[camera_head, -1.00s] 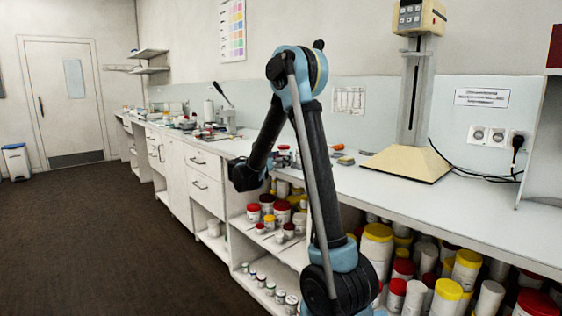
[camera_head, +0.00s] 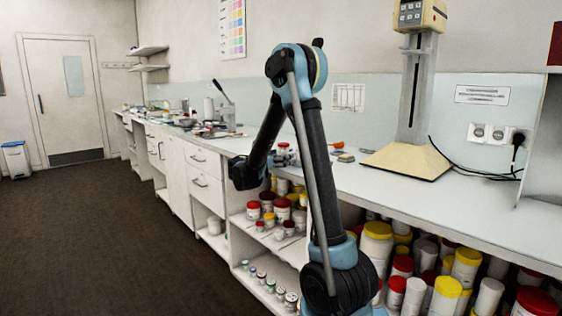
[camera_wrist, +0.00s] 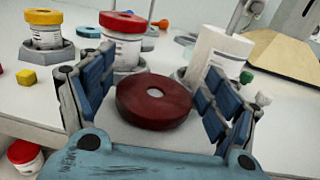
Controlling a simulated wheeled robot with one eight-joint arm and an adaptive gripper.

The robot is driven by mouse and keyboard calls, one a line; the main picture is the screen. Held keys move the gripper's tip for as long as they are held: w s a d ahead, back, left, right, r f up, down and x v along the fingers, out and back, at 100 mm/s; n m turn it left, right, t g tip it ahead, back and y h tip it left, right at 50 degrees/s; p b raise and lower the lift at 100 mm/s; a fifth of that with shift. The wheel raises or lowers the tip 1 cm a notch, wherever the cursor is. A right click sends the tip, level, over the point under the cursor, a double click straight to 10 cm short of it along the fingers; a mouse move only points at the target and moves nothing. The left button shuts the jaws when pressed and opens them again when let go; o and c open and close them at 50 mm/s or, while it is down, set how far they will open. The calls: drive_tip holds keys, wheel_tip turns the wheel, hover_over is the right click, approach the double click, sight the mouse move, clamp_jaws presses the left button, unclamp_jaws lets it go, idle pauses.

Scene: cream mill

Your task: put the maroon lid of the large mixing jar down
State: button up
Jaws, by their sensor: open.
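The maroon lid (camera_wrist: 155,100) is a thick round disc with a pale spot at its centre. It appears to lie flat on the white counter, between the spread fingers of my gripper (camera_wrist: 160,78). The blue finger pads stand apart on its left and right, with visible gaps, so my gripper is open. In the head view my gripper (camera_head: 243,174) is a dark shape at the counter's front edge, and the lid cannot be made out there. A large white jar (camera_wrist: 217,52) with no lid visible on it stands behind the right finger; I cannot tell if it is the mixing jar.
A red-lidded jar (camera_wrist: 122,45) stands just behind the lid, and a yellow-lidded jar (camera_wrist: 43,30) is at back left. A yellow cube (camera_wrist: 27,78) lies left. A beige stand base (camera_head: 408,162) is farther right. Shelves below hold several jars (camera_head: 377,240).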

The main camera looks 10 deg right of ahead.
drive_tip(key=shift+a+r, duration=0.15)
drive_tip(key=shift+r, duration=0.25)
drive_tip(key=v, duration=1.1)
drive_tip(key=shift+s+a, duration=0.25)
drive_tip(key=shift+a, duration=0.05)
